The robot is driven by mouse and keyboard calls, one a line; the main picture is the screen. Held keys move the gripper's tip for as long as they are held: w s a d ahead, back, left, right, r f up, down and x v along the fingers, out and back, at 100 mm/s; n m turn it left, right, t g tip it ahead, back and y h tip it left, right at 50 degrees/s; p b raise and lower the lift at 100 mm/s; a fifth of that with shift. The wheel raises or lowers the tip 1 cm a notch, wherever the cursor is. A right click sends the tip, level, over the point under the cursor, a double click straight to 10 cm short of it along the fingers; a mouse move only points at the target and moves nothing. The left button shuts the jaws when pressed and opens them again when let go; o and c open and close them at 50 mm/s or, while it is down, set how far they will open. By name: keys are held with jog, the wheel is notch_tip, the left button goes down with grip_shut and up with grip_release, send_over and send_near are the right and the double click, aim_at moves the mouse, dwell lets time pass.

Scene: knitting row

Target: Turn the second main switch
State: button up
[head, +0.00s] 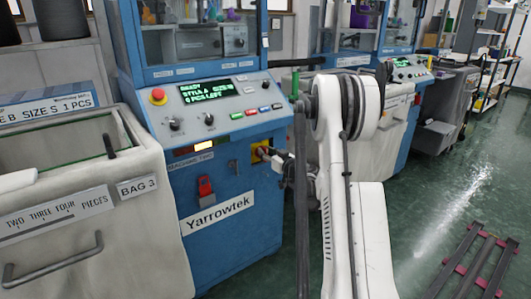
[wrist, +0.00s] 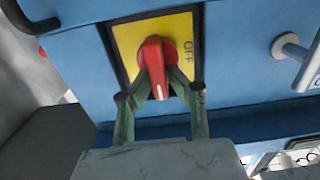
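The main switch is a red rotary knob (wrist: 154,62) on a yellow plate (wrist: 126,38) on the blue machine front. Its handle, with a white mark at its tip, points down in the wrist view, and "OFF" reads sideways to its right. My gripper (wrist: 162,86) has one finger on each side of the handle, and the fingers lean in against it. In the head view my gripper (head: 272,154) reaches the yellow plate (head: 257,153) on the Yarrowtek machine (head: 230,232) from the right. The knob is mostly hidden there.
Above the switch is a control panel (head: 217,98) with a lit display and a red button (head: 158,95). A bin marked BAG 3 (head: 137,187) stands at left.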

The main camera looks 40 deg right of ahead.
grip_shut()
jog(key=n, duration=0.3)
jog(key=shift+a+f+n+b, duration=0.1)
jog(key=shift+a+n+b, duration=0.15)
jog(key=shift+n+b, duration=0.15)
jog(key=n, duration=0.4)
jog(key=f+n+b, duration=0.1)
jog(key=n, duration=0.4)
jog(key=a+n+b, duration=0.1)
jog(key=n, duration=0.4)
jog(key=shift+f, duration=0.25)
